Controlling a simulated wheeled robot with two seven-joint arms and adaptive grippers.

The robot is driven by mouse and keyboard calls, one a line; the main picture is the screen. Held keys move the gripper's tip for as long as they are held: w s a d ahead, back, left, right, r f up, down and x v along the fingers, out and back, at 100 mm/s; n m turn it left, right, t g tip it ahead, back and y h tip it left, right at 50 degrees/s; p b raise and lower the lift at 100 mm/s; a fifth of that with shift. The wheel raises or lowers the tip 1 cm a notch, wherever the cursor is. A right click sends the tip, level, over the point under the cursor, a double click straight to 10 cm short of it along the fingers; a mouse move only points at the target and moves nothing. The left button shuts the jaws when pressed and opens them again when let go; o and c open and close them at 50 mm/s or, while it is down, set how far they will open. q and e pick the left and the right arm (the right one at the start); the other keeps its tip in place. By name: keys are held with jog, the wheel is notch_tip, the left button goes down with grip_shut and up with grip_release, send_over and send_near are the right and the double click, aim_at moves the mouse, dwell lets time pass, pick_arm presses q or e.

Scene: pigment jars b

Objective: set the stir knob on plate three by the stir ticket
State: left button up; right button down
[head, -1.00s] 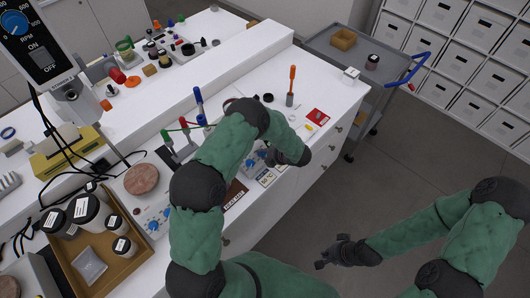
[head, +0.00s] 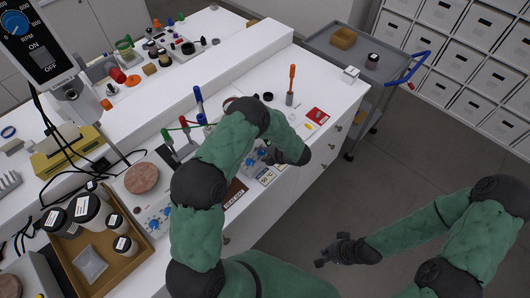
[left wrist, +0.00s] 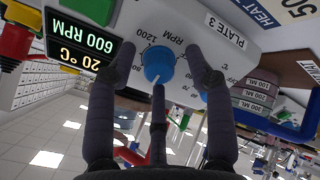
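Plate three (left wrist: 225,60), a white unit marked PLATE 3, fills the left wrist view. Its blue stir knob (left wrist: 158,62), with a white pointer line, sits beside an RPM scale. The display (left wrist: 88,42) reads 600 RPM and 20 °C. My left gripper (left wrist: 163,55) is open, its fingers on both sides of the stir knob with visible gaps. In the head view, my left wrist (head: 292,150) covers part of the plate. My right gripper (head: 325,254) looks open and empty over the floor. A partly cut-off ticket (left wrist: 262,14) reads HEAT 50; I cannot read a stir ticket.
Another blue-knobbed plate (head: 155,215) and a brown tray (head: 125,270) with several jars are at left. An orange-handled tool (head: 291,85) stands on the bench beyond my left arm. A grey cart (head: 325,45) stands at the far end. The floor at right is clear.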

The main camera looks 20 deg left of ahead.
pick_arm(q)
jog(key=shift+d+r, duration=0.1)
jog(key=v, duration=1.1)
jog(key=shift+d+r, duration=0.25)
jog(key=shift+s, duration=0.15)
jog(key=s+f+m+t+h, duration=0.1)
jog(key=s+f+m+h, duration=0.2)
jog(key=f+m, duration=0.3)
jog(key=s+f+m+t+h, duration=0.1)
jog(key=s+f+m+h, duration=0.2)
jog(key=f+m, duration=0.3)
jog(key=s+d+f+m+g+h, duration=0.1)
jog(key=s+d+m+g+h, duration=0.3)
jog(key=s, duration=0.6)
jog(key=s+d+f+m+g+h, duration=0.1)
jog(key=s+d+m+h, duration=0.2)
jog(key=s+m, duration=0.55)
notch_tip(320, 180, down, 21)
jog(key=d+n+b, duration=0.1)
jog(key=b, duration=2.1)
jog(key=shift+d+r+t, duration=0.2)
jog(key=shift+d+t, duration=0.05)
jog(key=shift+t, duration=0.05)
